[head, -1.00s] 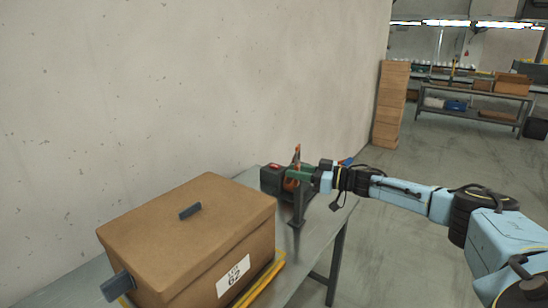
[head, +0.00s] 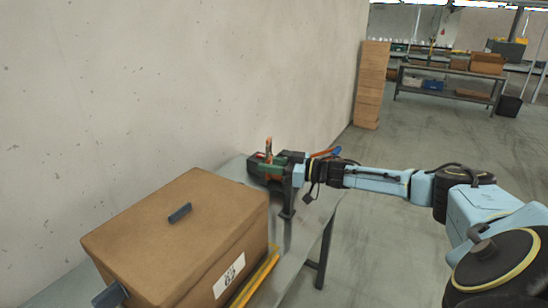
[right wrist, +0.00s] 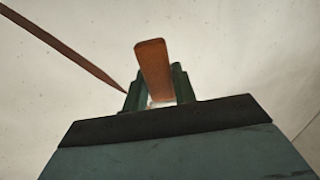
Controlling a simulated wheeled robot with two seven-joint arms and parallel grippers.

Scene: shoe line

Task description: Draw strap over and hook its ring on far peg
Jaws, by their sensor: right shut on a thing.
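My right gripper (head: 270,170) is at the far end of the grey table, over a dark fixture (head: 257,166). In the right wrist view its dark green fingers (right wrist: 159,90) are shut on an orange-brown strap piece (right wrist: 152,68), which stands up between them. The orange piece also shows in the head view (head: 268,146), above the gripper. A thin brown strip (right wrist: 65,48) runs from the upper left to the left finger in the right wrist view. The ring and the far peg cannot be made out.
A pale wall runs behind the table (head: 300,225). A tall brown stack (head: 372,85) and shelves (head: 450,85) stand farther back.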

